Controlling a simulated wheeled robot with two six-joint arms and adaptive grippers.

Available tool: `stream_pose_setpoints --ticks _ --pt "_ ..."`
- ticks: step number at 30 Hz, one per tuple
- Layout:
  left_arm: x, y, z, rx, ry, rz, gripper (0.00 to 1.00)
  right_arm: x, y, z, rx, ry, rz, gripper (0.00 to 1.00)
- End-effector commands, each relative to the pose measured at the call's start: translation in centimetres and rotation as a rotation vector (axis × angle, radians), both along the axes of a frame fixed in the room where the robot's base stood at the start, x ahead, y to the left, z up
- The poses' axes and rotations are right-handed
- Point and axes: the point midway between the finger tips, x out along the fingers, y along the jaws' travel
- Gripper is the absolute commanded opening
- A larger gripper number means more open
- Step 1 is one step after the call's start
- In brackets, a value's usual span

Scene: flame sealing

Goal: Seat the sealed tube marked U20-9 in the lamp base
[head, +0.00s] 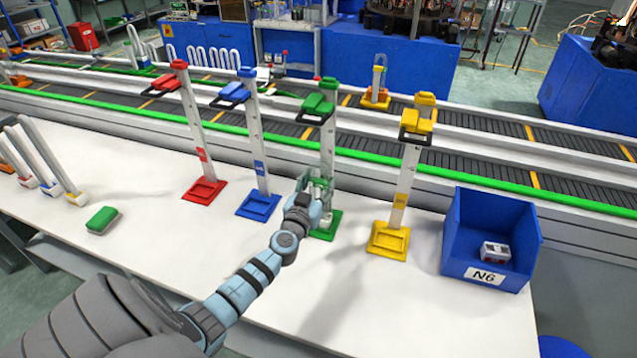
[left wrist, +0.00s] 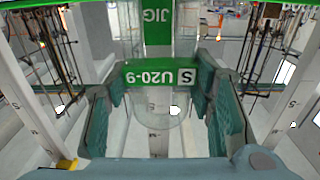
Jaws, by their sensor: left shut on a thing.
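The tube marked U20-9 (left wrist: 158,77) shows in the left wrist view as clear glass with a green band; its lettering is upside down. My left gripper (head: 318,188) is shut on it, with teal finger pads (left wrist: 160,100) on both sides. In the head view, the gripper is at the lower part of the green stand (head: 327,155), just above its green foot. The stand's green JIG label (left wrist: 158,20) shows behind the tube. The gripper hides most of the tube in the head view. I cannot pick out the lamp base with certainty. My right gripper is not in view.
Red (head: 204,190), blue (head: 257,206) and yellow (head: 388,238) stands are nearby. A blue bin marked N6 (head: 455,235) holds a small white-and-red item (head: 495,251). A green block (head: 102,220) and U-shaped tubes (head: 45,160) are at left. A conveyor runs behind.

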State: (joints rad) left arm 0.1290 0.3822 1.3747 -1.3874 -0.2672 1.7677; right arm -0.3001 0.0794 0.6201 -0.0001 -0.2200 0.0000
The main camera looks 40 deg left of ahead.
Motion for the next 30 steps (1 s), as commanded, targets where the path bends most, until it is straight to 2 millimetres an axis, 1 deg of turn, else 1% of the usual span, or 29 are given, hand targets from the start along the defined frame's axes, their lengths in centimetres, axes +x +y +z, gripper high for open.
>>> stream_pose_setpoints --ticks 21,25,26,30 --pt "0.00 0.00 -0.80 0.000 0.000 0.000 0.15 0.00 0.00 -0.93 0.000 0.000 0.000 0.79" --pt "0.00 0.00 -0.72 0.000 0.000 0.000 0.15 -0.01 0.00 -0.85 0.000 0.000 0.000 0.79" --pt "0.00 0.00 -0.71 0.000 0.000 0.000 0.50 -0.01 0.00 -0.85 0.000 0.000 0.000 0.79" --pt "0.00 0.00 -0.71 0.000 0.000 0.000 0.72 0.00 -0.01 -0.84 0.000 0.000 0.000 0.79"
